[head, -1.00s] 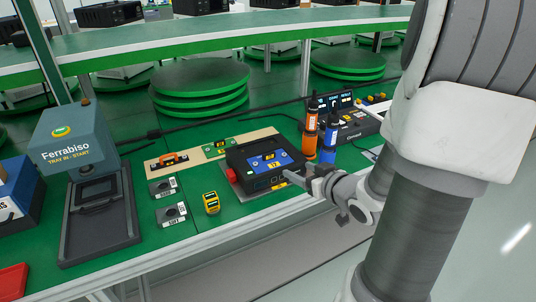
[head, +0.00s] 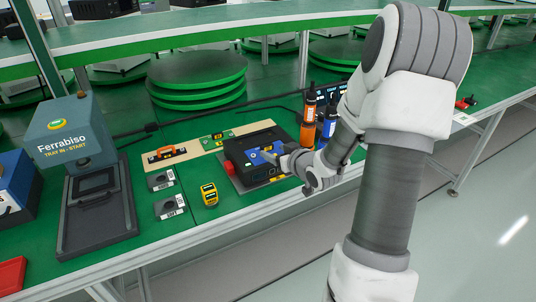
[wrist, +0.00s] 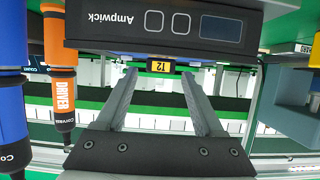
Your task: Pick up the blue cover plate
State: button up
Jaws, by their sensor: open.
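The blue cover plate (head: 254,158) lies on top of the black Ampwick device (head: 233,152) on the green bench in the head view. My arm hides part of the plate. My gripper (head: 274,155) is open, with its fingers over the right part of the device top, near the plate. In the wrist view, the device (wrist: 110,30) fills the upper middle. A yellow tag marked 12 (wrist: 160,67) shows between the tips of my open gripper (wrist: 160,78). Nothing is held. Whether the fingers touch the plate I cannot tell.
Orange (head: 308,125) and blue (head: 328,125) drivers stand close right of the device. A stack of green discs (head: 197,75) stands behind.

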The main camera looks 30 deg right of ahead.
aim_at(268, 147)
jog(key=x, duration=0.3)
jog(key=shift+w+a+b, duration=0.1)
jog(key=shift+w+b, duration=0.2)
grip_shut()
